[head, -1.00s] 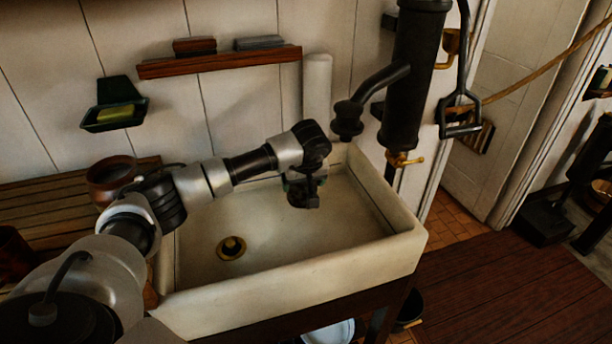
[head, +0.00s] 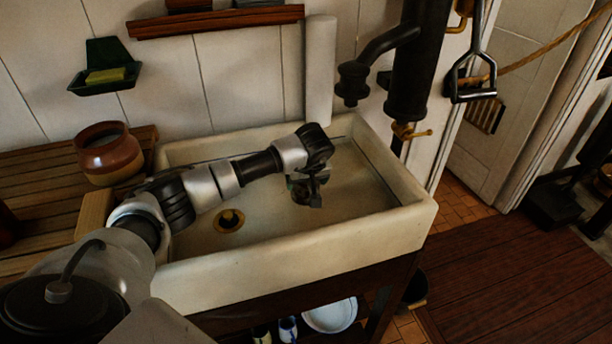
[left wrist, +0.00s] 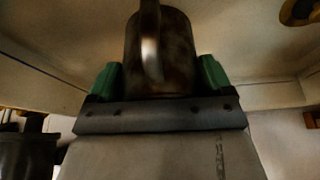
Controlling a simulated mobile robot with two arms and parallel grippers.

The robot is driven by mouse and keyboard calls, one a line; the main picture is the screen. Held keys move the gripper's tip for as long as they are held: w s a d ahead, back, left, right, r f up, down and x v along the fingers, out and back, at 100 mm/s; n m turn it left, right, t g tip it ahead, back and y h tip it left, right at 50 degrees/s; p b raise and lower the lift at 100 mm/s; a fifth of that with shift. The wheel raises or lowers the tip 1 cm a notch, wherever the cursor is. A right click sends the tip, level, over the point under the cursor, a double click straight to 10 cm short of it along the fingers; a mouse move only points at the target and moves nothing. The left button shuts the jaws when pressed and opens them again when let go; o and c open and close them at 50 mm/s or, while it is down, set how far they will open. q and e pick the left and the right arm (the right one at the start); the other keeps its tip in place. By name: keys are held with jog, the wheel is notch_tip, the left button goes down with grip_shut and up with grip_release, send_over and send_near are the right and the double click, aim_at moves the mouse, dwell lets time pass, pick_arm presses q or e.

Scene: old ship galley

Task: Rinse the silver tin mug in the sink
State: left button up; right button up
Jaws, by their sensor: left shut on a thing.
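My left gripper (head: 308,188) hangs down inside the pale stone sink (head: 290,248), right of the drain. In the left wrist view its green-padded fingers (left wrist: 160,78) are shut on the dark silver tin mug (left wrist: 178,55), with the handle facing the camera. In the head view the mug is mostly hidden by the gripper; only a dark bit shows low in the basin. The black hand pump (head: 420,65) stands at the sink's back right, and its spout (head: 353,82) is behind and to the right of the gripper. No running water shows. My right gripper is not in view.
A brass drain (head: 229,220) lies in the sink floor. A brown crock (head: 106,152) stands on the slatted wooden board at left. A green soap holder (head: 104,78) and a wooden shelf (head: 215,20) are on the wall. A white plate (head: 330,316) is below the sink.

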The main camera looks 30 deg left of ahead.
aim_at(306, 196)
pick_arm(q)
notch_tip(306, 196, down, 4)
jog(key=shift+r+b, duration=0.1)
jog(key=shift+b, duration=0.95)
jog(key=shift+f+b, duration=0.65)
jog(key=shift+f, duration=0.5)
dwell(0.6)
dwell(0.3)
notch_tip(306, 196, up, 18)
jog(key=p, duration=1.1)
jog(key=shift+f, duration=0.25)
dwell(0.3)
dwell(2.0)
